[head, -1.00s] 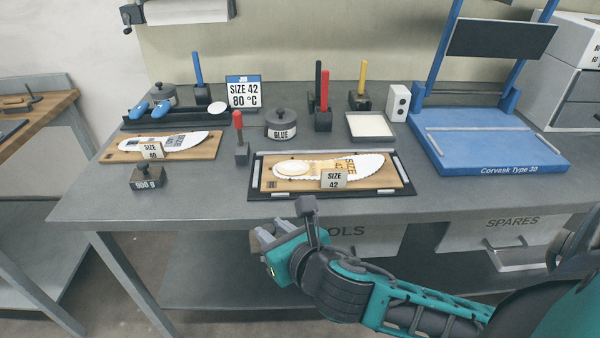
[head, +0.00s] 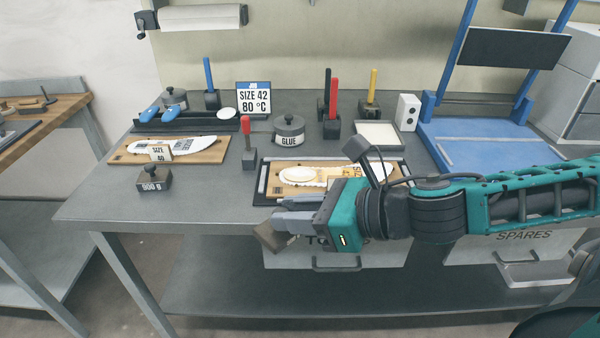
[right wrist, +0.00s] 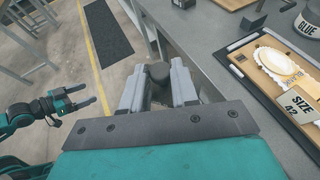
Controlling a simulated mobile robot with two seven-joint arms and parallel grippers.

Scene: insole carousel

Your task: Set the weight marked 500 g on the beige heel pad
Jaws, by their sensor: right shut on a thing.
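My right gripper (head: 292,222) is shut on a dark weight (head: 268,237) in front of the bench's front edge. The weight hangs tilted; its marking cannot be read. In the right wrist view its dark knob (right wrist: 158,72) is between the fingers. The beige heel pad (head: 297,174) is an oval on the heel of the size 42 insole, up and right of the held weight; it also shows in the right wrist view (right wrist: 272,60). Another weight (head: 152,181), seemingly marked 900 g, stands on the bench at left. My left gripper (right wrist: 88,96) is open and empty over the floor.
The size 42 card (right wrist: 297,106) stands beside the insole on its board. A glue pot (head: 289,131) and a red-handled tool in a block (head: 248,150) stand behind. The size 40 board (head: 205,152) lies left. Bare bench (head: 215,195) lies between.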

